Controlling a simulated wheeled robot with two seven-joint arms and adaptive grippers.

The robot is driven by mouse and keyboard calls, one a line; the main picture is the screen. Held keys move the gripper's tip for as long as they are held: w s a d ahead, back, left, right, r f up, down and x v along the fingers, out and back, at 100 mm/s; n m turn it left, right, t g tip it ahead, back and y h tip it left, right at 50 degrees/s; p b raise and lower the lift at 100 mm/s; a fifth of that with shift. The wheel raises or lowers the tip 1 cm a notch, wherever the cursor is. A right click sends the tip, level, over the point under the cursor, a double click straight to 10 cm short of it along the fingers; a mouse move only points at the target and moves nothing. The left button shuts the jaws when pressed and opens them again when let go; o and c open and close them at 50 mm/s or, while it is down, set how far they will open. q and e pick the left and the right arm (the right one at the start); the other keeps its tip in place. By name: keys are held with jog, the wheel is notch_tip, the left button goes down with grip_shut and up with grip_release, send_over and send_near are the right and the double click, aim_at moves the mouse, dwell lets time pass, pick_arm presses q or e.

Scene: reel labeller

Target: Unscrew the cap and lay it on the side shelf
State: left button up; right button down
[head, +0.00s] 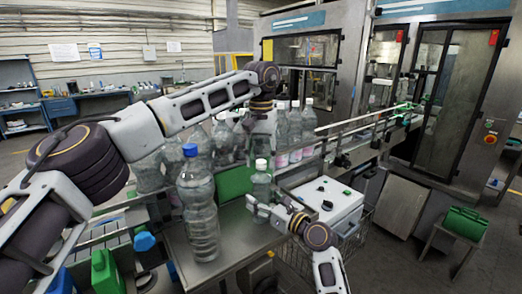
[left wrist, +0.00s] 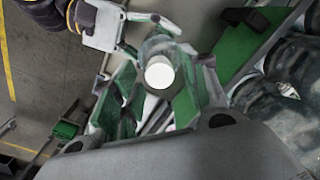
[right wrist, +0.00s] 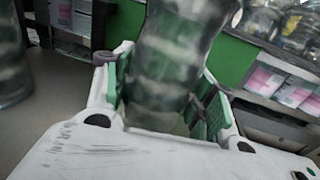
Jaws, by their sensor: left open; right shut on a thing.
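A small clear bottle (head: 261,186) stands upright with a white cap (head: 261,164) on top. My right gripper (head: 258,206) is shut around its body; in the right wrist view the bottle (right wrist: 165,65) sits between green-padded fingers. My left gripper (head: 262,148) is open, pointing down from above the cap. In the left wrist view the white cap (left wrist: 159,72) lies beyond and between the spread fingers, and I cannot tell whether they touch it. I cannot tell which surface is the side shelf.
A large bottle (head: 199,215) with a blue cap stands on the steel table (head: 240,236), left of the held bottle. Several clear bottles (head: 290,125) line up behind. A white box (head: 325,203) is on the right. A green crate (head: 465,223) sits on a stand at far right.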

pick_arm(q)
jog(key=shift+f, duration=0.1)
grip_shut()
dwell(0.3)
